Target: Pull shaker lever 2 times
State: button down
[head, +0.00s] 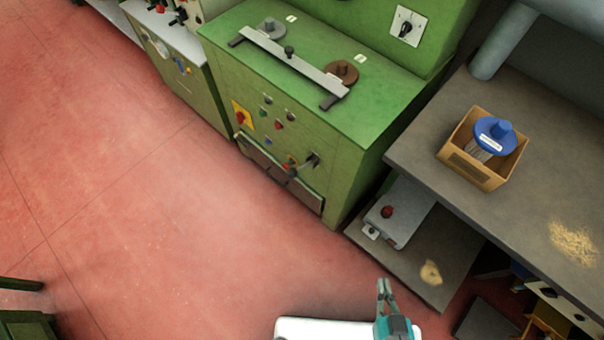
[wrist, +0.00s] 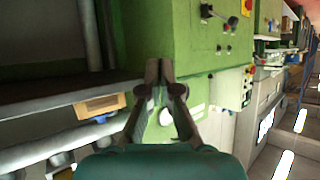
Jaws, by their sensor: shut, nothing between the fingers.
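The green machine (head: 360,150) stands at the upper middle of the head view. I take this to be the shaker lever; no label is readable. In the wrist view a dark lever-like part (wrist: 208,12) shows on the green panel, above and right of the fingers. My gripper (head: 384,287) is at the bottom of the head view, well apart from the machine. In the wrist view its fingers (wrist: 158,68) are together and empty.
A grey bench (head: 420,150) stands right of the machine, with a cardboard box (head: 470,170) holding a blue-topped item. A lower shelf (head: 455,260) carries a grey device with a red knob (head: 386,212). The red floor (head: 150,200) left of the machine is clear.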

aim_at(295, 174)
jog(key=w+a+f+n+g+y, duration=0.2)
jog(key=w+a+f+y, duration=0.15)
jog(key=w, duration=0.65)
jog(key=w+a+f+n+g+y, duration=0.25)
jog(key=w+a, duration=0.25)
jog(key=w, duration=0.5)
jog(key=w+a+r+n+g+y, duration=0.2)
jog(key=w+r+n+y, duration=0.1)
jog(key=w, duration=0.3)
jog(key=shift+w+a+r+n+g, duration=0.2)
jog(key=shift+a+r+n+g, duration=0.15)
jog(key=shift+r+n, duration=0.45)
jog(key=x, duration=1.4)
jog(key=shift+a+r, duration=0.1)
jog(key=shift+r, duration=0.1)
